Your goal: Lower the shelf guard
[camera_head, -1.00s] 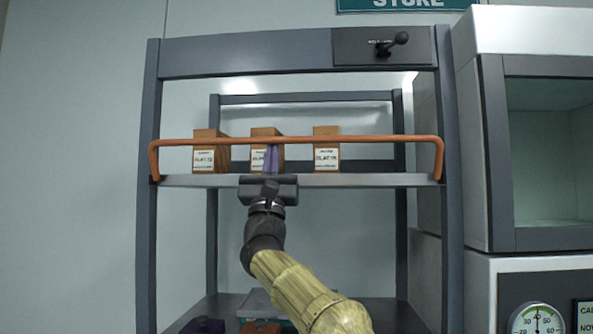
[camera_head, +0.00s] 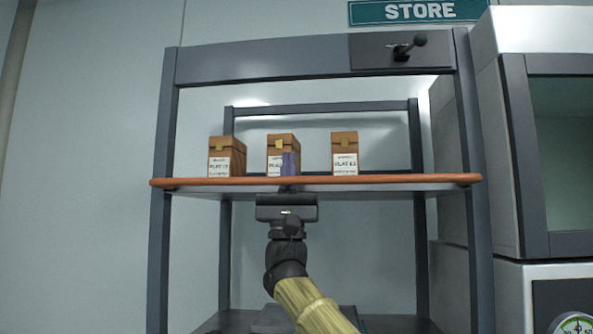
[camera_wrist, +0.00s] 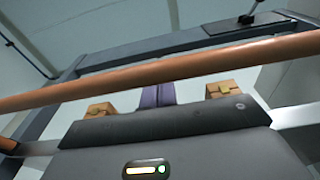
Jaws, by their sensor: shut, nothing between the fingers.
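The shelf guard (camera_head: 400,179) is an orange-brown bar across the front of the upper shelf. In the head view it lies level with the shelf's front edge, below the tops of the boxes. In the wrist view the guard (camera_wrist: 180,69) crosses the picture just beyond my gripper. My gripper (camera_head: 290,170) is at the middle of the shelf front, its purple fingers shut, pointing up and overlapping the guard in the head view. The fingers (camera_wrist: 158,95) also show in the wrist view. I cannot tell whether they touch the guard.
Three brown boxes stand on the shelf (camera_head: 400,188): left (camera_head: 226,158), middle (camera_head: 275,145) and right (camera_head: 345,155). A black lever (camera_head: 408,46) sits on the rack's top beam. A grey cabinet (camera_head: 510,140) stands close on the right. The space below the shelf front is open.

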